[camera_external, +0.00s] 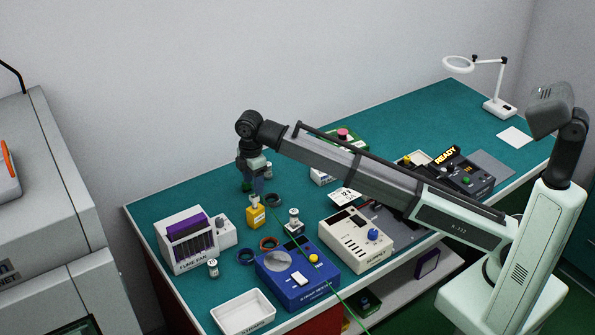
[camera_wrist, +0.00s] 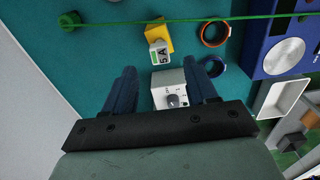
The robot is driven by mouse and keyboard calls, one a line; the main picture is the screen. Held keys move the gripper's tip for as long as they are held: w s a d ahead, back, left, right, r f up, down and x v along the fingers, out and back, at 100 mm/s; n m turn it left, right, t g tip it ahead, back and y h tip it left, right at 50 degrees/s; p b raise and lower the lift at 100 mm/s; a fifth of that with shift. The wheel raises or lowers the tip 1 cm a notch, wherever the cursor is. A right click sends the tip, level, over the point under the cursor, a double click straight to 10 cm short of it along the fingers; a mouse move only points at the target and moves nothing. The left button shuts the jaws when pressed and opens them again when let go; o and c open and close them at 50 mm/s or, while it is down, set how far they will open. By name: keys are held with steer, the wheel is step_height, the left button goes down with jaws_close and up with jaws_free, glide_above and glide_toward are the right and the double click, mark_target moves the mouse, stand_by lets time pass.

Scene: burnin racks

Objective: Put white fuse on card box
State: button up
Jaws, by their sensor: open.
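My gripper (camera_external: 257,190) is above the left part of the teal bench, its fingers pointing down. In the wrist view its two dark blue fingers (camera_wrist: 163,90) are spread apart with nothing held. The card box (camera_external: 187,242), white with purple cards, stands at the bench's left end. A white unit with a knob shows between and beyond the fingers (camera_wrist: 170,92). Small pale pieces that could be the white fuse stand in front of the card box (camera_external: 213,268) and behind the blue device (camera_external: 293,223); I cannot tell which one it is.
Copper and blue rings (camera_external: 246,257) lie near the blue device (camera_external: 298,275). A white tray (camera_external: 243,312) is at the front edge. A green cord (camera_wrist: 200,19) crosses the wrist view.

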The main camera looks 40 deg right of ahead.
mark_target(254, 195)
steer(key=shift+r, duration=2.2)
